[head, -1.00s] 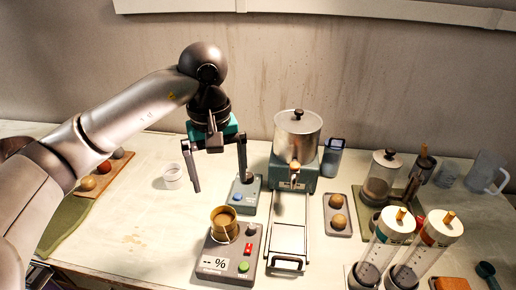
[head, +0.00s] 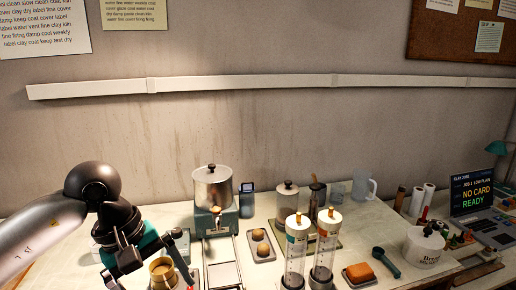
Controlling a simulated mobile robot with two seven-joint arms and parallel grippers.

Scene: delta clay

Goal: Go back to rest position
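My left arm comes in from the left edge, and my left gripper (head: 150,278) hangs at the lower left with its dark fingers spread apart. A tan cup (head: 162,271) shows between the fingers in this view. I see no contact between it and the fingers, though their tips are near the bottom edge and hard to make out. My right gripper is out of view.
A metal pot (head: 213,186) stands on a teal machine behind the gripper. A screen reading "NO CARD READY" (head: 474,193) is at the right.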

